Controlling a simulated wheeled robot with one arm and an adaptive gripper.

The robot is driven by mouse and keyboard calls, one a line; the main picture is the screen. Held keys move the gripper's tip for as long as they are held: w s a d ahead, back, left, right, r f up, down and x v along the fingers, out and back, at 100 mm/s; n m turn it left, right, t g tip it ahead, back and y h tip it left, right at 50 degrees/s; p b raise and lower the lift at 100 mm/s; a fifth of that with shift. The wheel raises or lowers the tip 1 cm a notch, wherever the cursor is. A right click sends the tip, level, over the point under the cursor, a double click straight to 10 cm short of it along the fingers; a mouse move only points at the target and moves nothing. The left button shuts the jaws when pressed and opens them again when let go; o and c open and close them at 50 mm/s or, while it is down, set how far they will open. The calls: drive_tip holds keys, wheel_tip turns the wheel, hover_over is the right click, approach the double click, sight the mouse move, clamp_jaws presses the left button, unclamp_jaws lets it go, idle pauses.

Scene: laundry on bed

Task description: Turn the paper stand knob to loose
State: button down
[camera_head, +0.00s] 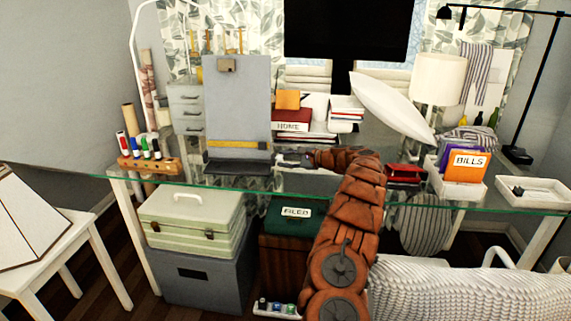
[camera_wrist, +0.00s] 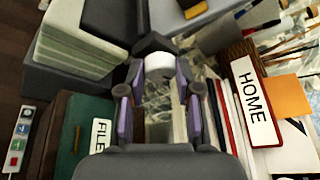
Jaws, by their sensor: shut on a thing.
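The paper stand (camera_head: 237,105) is a grey upright board with a clip at its top and a yellow strip near its dark base, on the glass desk. My gripper (camera_head: 290,160) reaches in from the right beside the stand's lower right edge. In the wrist view, my gripper (camera_wrist: 161,76) has its fingertips closed on a small pale round knob (camera_wrist: 160,62). A dark piece (camera_wrist: 152,43) joins behind the knob at the stand's side. The knob is hidden in the head view, and its turn angle cannot be told.
The glass desk (camera_head: 110,171) holds a pen block (camera_head: 150,165) at left. A HOME box (camera_head: 291,126) with books stands close behind my gripper. A BILLS holder (camera_head: 466,166) and lamp (camera_head: 438,82) are at right. A FILED box (camera_head: 290,222) sits below the glass.

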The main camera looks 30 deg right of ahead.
drive_tip(key=b, duration=0.3)
drive_tip(key=shift+f+n+t, duration=0.3)
drive_tip(key=shift+n+t, duration=0.1)
drive_tip(key=shift+n+b, duration=0.3)
drive_tip(key=shift+b, duration=0.3)
drive_tip(key=shift+r, duration=0.25)
drive_tip(key=c, duration=1.1)
unclamp_jaws()
drive_tip(key=v, duration=1.2)
drive_tip(key=shift+s+a+f, duration=0.1)
drive_tip(key=shift+f, duration=0.05)
